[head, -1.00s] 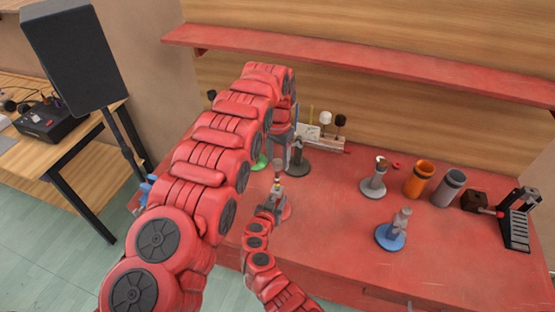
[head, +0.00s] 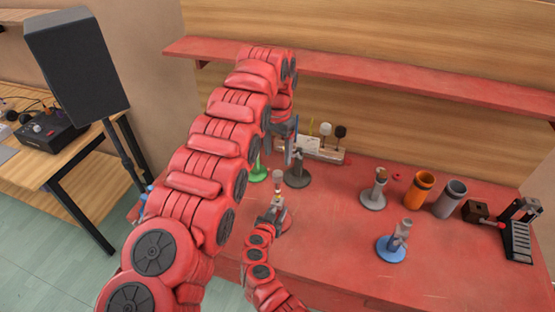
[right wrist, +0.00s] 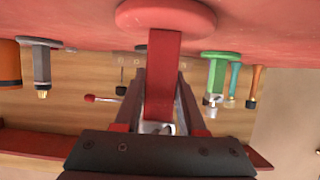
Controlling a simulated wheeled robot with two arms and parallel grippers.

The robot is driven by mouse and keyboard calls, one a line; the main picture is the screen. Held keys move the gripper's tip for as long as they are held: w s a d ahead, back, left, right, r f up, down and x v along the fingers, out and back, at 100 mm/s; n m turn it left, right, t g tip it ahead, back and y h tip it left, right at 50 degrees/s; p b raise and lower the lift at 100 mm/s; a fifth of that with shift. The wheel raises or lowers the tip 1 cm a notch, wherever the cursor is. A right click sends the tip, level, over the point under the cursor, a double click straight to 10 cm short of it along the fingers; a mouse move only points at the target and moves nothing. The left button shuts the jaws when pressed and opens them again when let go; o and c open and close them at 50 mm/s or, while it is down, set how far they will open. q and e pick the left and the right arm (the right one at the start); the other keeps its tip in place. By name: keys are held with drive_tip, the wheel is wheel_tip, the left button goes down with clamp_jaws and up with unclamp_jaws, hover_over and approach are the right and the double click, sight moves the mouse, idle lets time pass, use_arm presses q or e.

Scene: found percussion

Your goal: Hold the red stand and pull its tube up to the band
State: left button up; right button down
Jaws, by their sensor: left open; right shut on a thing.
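The red stand (head: 287,218) stands on the red bench, partly hidden by my right arm. Its pale tube (head: 278,176) points up above my right gripper (head: 276,208), with a small yellowish patch below it. In the right wrist view, the red post (right wrist: 163,75) hangs upside down from its round base, and my right gripper (right wrist: 160,115) is shut on it; a silvery piece shows beyond the fingers. My left gripper (head: 289,154) is open, behind and above the tube and apart from it, in front of the dark grey stand. The band cannot be made out clearly.
A green stand (head: 258,172) and a dark grey stand (head: 298,177) are close behind. To the right stand a grey stand (head: 374,198), a blue-based stand (head: 392,248), an orange cup (head: 419,190) and a grey cup (head: 450,200). The front right bench is clear.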

use_arm(q)
drive_tip(key=shift+r, duration=0.1)
use_arm(e)
drive_tip(key=shift+c, duration=2)
unclamp_jaws()
drive_tip(key=shift+s, duration=0.1)
